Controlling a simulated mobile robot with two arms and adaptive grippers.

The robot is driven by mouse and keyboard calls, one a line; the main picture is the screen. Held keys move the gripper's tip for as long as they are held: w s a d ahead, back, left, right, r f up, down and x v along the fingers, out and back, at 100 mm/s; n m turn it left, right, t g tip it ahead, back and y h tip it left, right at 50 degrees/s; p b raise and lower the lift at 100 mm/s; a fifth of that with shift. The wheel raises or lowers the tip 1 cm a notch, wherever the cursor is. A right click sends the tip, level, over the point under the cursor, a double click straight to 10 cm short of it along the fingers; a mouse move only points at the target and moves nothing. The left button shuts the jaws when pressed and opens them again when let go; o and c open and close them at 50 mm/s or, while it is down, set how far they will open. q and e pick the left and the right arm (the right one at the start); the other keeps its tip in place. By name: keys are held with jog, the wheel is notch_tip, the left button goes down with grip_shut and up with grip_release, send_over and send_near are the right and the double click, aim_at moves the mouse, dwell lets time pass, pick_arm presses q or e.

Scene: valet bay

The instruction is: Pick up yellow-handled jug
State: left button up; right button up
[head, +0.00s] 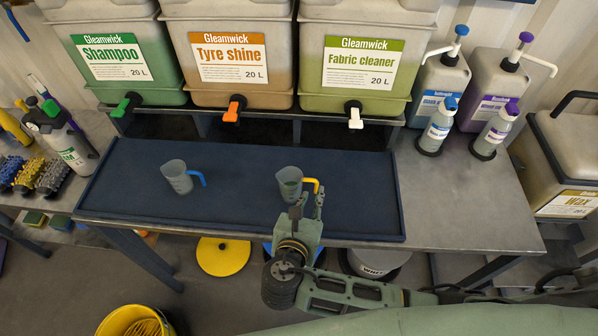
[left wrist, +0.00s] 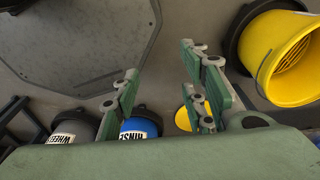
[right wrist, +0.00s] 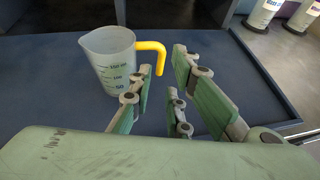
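The yellow-handled jug (head: 289,184) stands upright on the dark blue mat (head: 240,215), its yellow handle pointing right in the head view. In the right wrist view the jug (right wrist: 110,62) is translucent with measuring marks, and its handle (right wrist: 152,55) is just beyond the fingertips. My right gripper (head: 308,206) is open and empty at the near side of the jug; its fingers (right wrist: 168,65) spread on either side below the handle. A second jug with a blue handle (head: 178,177) stands on the mat to the left. My left gripper (left wrist: 162,65) is open and empty above the floor.
Large dispensers of shampoo (head: 115,60), tyre shine (head: 228,65) and fabric cleaner (head: 362,65) stand behind the mat. Spray bottles (head: 437,125) stand on the right of the bench. Yellow bucket (left wrist: 285,60) is on the floor. The mat between the jugs is clear.

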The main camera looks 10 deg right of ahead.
aim_at(316, 188)
jog(key=x, duration=0.3)
jog(key=shift+w+d+p, duration=0.2)
jog(key=shift+w+p, duration=0.05)
jog(key=shift+p, duration=0.1)
jog(key=x, duration=0.3)
jog(key=shift+w+f, duration=0.15)
jog(key=shift+w, duration=0.1)
jog(key=shift+w+d+f, duration=0.1)
jog(key=shift+w+f, duration=0.05)
jog(key=shift+w, duration=0.05)
jog(key=shift+s, duration=0.1)
grip_shut()
pick_arm(q)
jog(key=shift+s+a+r, duration=0.35)
jog(key=shift+s+r, duration=0.2)
jog(key=shift+s, duration=0.2)
jog(key=shift+s, duration=0.2)
